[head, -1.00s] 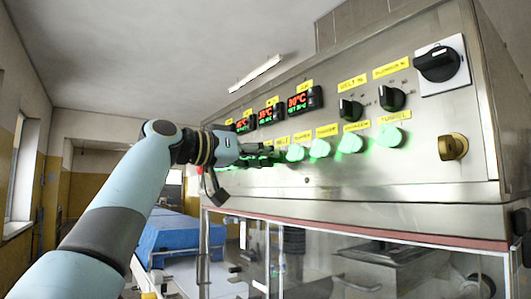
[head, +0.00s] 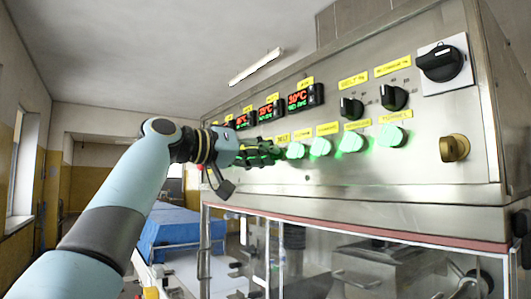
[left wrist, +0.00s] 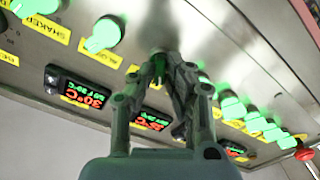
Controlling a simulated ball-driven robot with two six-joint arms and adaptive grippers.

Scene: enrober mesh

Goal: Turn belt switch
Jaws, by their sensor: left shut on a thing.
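The control panel (head: 330,175) carries a row of glowing green knobs under yellow labels. The label reading BELT (head: 283,138) sits just above my left gripper (head: 270,153). My left gripper is shut on the belt switch under that label, and its fingers largely hide the switch. In the left wrist view the gripper (left wrist: 160,62) has both fingers drawn together at the panel, lit green. A free green knob (head: 295,151) is just right of the fingertips. My right gripper is out of view.
Several red-and-green temperature displays (head: 300,98) sit above the knob row. Two black knobs, a large black rotary switch (head: 440,62) and a brass-coloured knob (head: 454,148) are on the right. Below is a clear-walled enclosure (head: 340,260). A blue-covered belt (head: 178,235) extends behind my arm.

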